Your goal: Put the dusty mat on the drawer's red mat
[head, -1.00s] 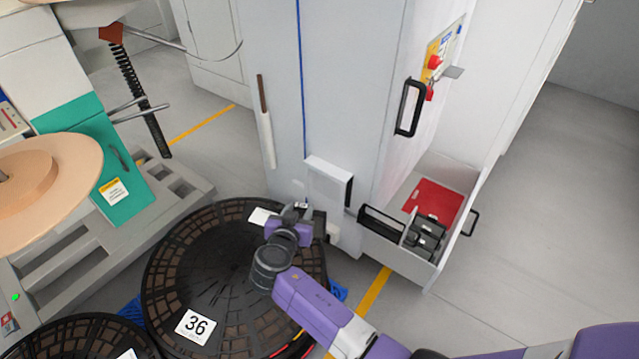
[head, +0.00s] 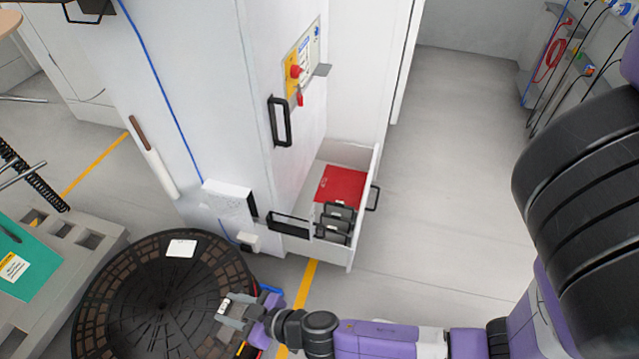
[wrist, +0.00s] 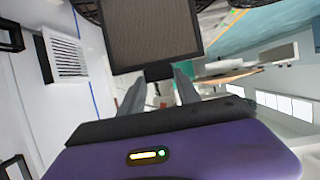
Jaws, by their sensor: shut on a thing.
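My gripper (head: 232,312) is low over the right side of the large black spool in the head view. In the wrist view my gripper (wrist: 160,78) is shut on the tab of the dusty mat (wrist: 150,30), a brown-grey panel in a black frame, held out ahead of the fingers. I cannot clearly make out the mat against the dark spool in the head view. The red mat (head: 342,184) lies at the back of the open drawer (head: 358,222), up and right of my gripper, with its surface bare.
Several black-framed items (head: 334,222) stand in the drawer's front part. The cabinet (head: 190,80) has a white housing (head: 228,200) low on its side. The black spool (head: 150,300) is beside my gripper. Floor right of the drawer (head: 440,200) is clear.

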